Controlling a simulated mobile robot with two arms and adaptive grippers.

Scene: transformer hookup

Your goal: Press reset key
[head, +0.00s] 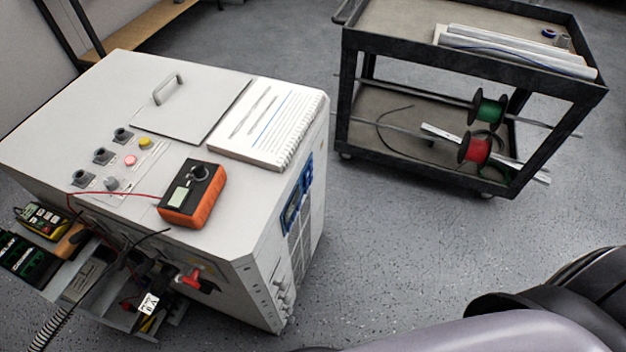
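The white transformer cabinet (235,245) stands at the left. Its top panel has a yellow button (145,142), a pink-red button (130,160), a grey knob (111,184) and several black sockets (101,155). A blue panel with a small display (296,203) is on its right side face. Labels are too small to read, so I cannot tell which control is the reset key. Neither of my grippers is in view; part of my own arm fills the bottom right corner.
An orange multimeter (188,203) and a spiral notebook (268,125) lie on the cabinet top. Tools and leads crowd a tray (92,283) at its front left. A black cart (400,60) with red and green spools stands at the back right. Floor between is clear.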

